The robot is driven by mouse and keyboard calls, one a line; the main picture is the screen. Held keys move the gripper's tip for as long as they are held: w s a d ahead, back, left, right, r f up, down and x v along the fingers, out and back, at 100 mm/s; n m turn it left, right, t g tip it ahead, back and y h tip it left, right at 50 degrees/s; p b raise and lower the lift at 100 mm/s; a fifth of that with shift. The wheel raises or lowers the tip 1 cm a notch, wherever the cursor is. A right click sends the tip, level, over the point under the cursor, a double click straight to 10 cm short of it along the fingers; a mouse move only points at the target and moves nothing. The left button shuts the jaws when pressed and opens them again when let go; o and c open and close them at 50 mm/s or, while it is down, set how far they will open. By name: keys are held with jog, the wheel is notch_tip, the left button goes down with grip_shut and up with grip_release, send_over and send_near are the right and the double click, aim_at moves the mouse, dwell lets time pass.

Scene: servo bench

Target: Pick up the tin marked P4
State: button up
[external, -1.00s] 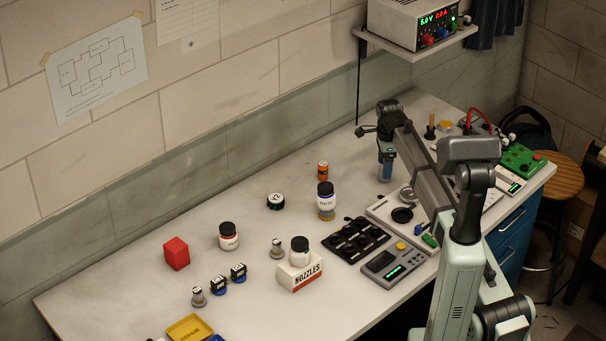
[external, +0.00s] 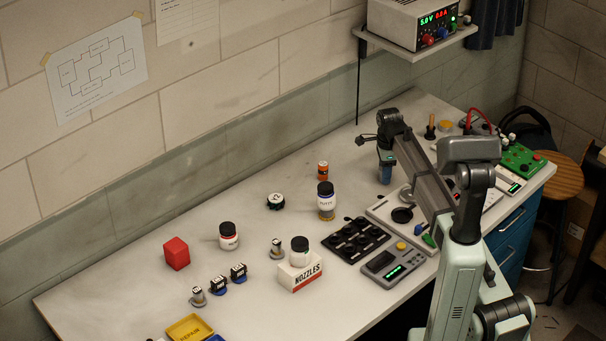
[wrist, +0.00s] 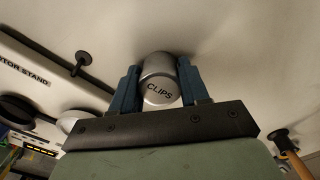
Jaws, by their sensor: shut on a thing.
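In the wrist view, a silver-grey round tin (wrist: 157,68) with "CLIPS" on its flat face is between the two blue fingers of my gripper (wrist: 160,84). The fingers are shut on it, one on each side. In the external view, my gripper (external: 385,172) points down over the far right part of the bench, behind the motor stand board. The tin is too small and covered there to make out. I can read no P4 mark on any thing in either view.
The white motor stand board (wrist: 30,72) lies left in the wrist view. A wooden-handled tool (wrist: 290,150) is at lower right. The bench holds a black-capped jar (external: 326,203), an orange can (external: 323,170) and a nozzles box (external: 300,275).

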jog(key=shift+c, duration=1.1)
